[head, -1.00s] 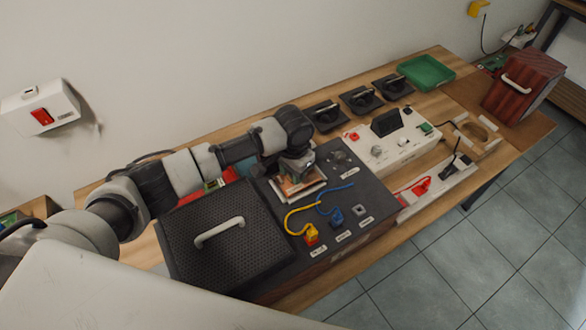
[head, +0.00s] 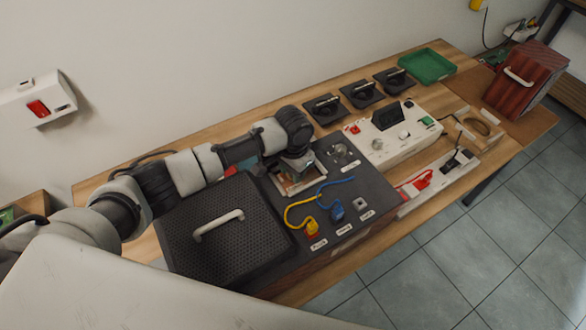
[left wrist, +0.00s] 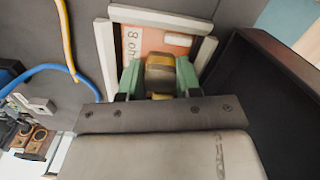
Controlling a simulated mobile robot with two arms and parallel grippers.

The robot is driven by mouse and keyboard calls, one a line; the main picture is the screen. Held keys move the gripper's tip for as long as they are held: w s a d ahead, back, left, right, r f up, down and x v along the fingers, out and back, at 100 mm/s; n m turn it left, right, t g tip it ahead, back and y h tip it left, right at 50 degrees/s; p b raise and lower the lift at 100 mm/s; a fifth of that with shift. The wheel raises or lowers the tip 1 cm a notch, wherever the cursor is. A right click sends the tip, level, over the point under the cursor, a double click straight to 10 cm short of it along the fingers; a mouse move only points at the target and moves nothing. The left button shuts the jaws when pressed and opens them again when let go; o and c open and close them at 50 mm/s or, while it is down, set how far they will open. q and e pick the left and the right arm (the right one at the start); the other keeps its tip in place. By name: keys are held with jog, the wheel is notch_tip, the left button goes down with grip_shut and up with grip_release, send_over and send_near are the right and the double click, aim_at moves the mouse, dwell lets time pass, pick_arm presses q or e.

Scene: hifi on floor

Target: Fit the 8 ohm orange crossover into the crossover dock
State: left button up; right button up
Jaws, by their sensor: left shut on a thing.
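The orange crossover (left wrist: 158,40) shows in the left wrist view as an orange board with "8 oh" readable and a yellow-brown coil (left wrist: 160,72). My left gripper (left wrist: 160,80) is shut on the coil, with a green-padded finger on each side. White rails of the crossover dock (left wrist: 105,57) border the board on the left, top and right. In the head view my left gripper (head: 294,172) is over the dock (head: 313,187) on the dark speaker panel and hides most of the crossover. I cannot tell whether the board is fully seated. My right gripper is not in view.
A black speaker grille with a white handle (head: 210,228) lies left of the dock. Yellow (head: 291,212) and blue (head: 322,186) cables run close to the dock's front and right. A white instrument box (head: 393,136) and a green tray (head: 427,67) stand farther right.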

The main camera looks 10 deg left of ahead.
pick_arm(q)
jog(key=o, duration=1.1)
jog(key=shift+r, duration=0.1)
jog(key=shift+c, duration=0.2)
jog(key=shift+w+r, duration=0.1)
jog(key=shift+r, duration=0.15)
notch_tip(320, 180, up, 10)
jog(key=b, duration=0.1)
jog(key=shift+s+d, duration=0.25)
jog(key=shift+r, duration=0.15)
notch_tip(320, 180, up, 8)
jog(key=p, duration=0.9)
